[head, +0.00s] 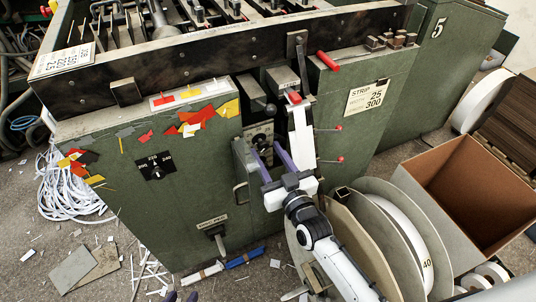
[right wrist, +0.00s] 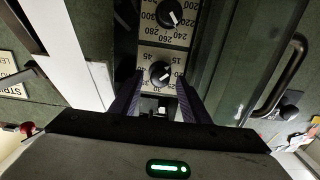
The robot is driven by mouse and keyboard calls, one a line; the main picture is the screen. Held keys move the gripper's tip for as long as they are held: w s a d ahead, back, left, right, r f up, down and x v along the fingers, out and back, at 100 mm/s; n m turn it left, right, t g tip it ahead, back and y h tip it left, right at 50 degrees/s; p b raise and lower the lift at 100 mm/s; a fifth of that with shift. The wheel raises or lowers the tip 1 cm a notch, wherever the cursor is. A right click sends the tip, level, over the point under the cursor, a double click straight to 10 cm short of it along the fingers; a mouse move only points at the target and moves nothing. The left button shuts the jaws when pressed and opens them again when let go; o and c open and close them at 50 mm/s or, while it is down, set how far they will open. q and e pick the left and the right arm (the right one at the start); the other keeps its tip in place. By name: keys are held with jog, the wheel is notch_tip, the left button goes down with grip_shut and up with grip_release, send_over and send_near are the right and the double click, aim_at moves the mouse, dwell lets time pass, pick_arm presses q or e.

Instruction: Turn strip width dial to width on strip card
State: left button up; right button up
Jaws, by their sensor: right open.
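The strip card (head: 367,97) on the green cabinet reads STRIP, width 25, length 300. The strip width dial (right wrist: 160,72) is a black round knob with a white mark on a pale plate numbered around 15 to 45; I cannot read its setting surely. The plate (head: 260,132) shows partly in the head view. My right gripper (head: 273,158) is open before the plate. In the right wrist view its fingers (right wrist: 160,92) stand either side of the knob's lower side, with no visible grip.
A second knob (right wrist: 169,12), numbered in the 200s, sits above the width dial. Another dial (head: 155,167) is on the cabinet's left face. A green panel and metal handle (right wrist: 284,75) flank my right gripper. A strip reel (head: 405,230) and cardboard box (head: 470,175) stand at right.

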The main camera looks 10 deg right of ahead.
jog(key=shift+w, duration=0.15)
jog(key=c, duration=1.1)
jog(key=shift+o, duration=0.2)
